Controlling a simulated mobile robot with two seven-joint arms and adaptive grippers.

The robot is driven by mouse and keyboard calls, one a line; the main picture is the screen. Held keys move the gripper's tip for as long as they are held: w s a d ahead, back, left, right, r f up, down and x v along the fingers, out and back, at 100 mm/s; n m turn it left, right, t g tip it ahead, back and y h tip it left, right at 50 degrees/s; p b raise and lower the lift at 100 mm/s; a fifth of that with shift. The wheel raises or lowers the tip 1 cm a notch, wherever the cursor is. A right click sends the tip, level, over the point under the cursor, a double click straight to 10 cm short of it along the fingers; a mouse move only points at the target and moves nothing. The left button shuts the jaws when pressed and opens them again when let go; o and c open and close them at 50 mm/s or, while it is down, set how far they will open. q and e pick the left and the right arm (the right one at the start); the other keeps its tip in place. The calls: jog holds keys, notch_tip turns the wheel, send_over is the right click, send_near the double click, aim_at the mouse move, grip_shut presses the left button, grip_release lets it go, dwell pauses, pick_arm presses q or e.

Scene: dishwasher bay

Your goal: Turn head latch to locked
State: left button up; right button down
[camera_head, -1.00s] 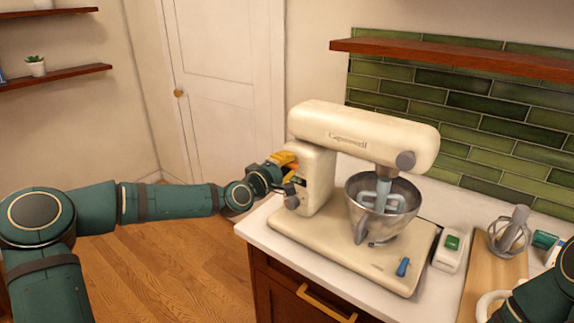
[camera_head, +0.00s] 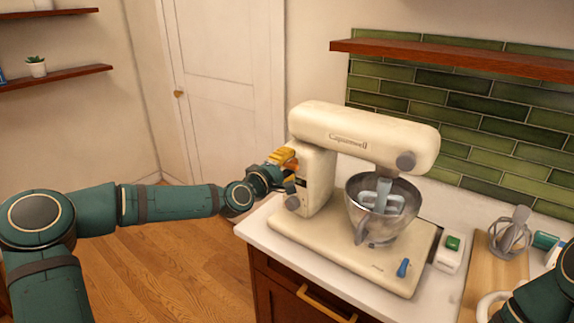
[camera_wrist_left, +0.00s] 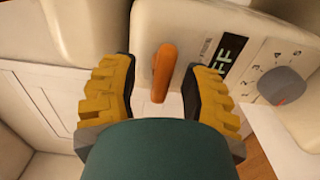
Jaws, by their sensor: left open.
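The cream stand mixer (camera_head: 345,124) stands on the counter with its head level over the bowl. In the left wrist view, the orange head latch (camera_wrist_left: 163,72) is a lever on the mixer's column, pointing roughly down and tilted a little. My left gripper (camera_head: 283,162) is at the back left side of the column. In the left wrist view its yellow fingers with dark pads (camera_wrist_left: 164,82) are open, one on each side of the latch, with gaps visible. The latch is hard to make out in the head view. My right gripper is out of view.
A grey speed dial (camera_wrist_left: 282,86) sits beside the latch by an "OFF" label. The metal bowl (camera_head: 362,222) is under the mixer head. A whisk (camera_head: 508,236) and a white box with a green button (camera_head: 450,252) stand to the right. Floor is free at left.

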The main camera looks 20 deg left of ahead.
pick_arm(q)
jog(key=v, duration=1.2)
dwell(0.4)
jog(key=s+d+f+m+g, duration=0.2)
jog(key=d+f, duration=0.3)
jog(key=f, duration=0.2)
jog(key=s+d+f+m+g+h, duration=0.1)
jog(key=s+d+f+m+g, duration=0.1)
jog(key=d+f, duration=0.3)
jog(key=s+d+f+m+g, duration=0.1)
jog(key=s+d+f+g, duration=0.2)
jog(key=f, duration=0.7)
jog(key=shift+s+d+f+m+g+h, duration=0.1)
jog(key=shift+d+m+g+h, duration=0.15)
jog(key=shift+d, duration=0.35)
jog(key=shift+d+f+m+g+h, duration=0.15)
jog(key=shift+d+g, duration=0.2)
jog(key=shift+d, duration=0.2)
jog(key=s+f+m+g+y, duration=0.4)
jog(key=s+f+m+g, duration=0.2)
jog(key=s+f, duration=0.8)
jog(key=s+g, duration=0.1)
jog(key=s, duration=0.1)
jog(key=shift+s+a+f+m, duration=0.2)
jog(key=shift+s+f+m, duration=0.1)
jog(key=shift+m, duration=0.1)
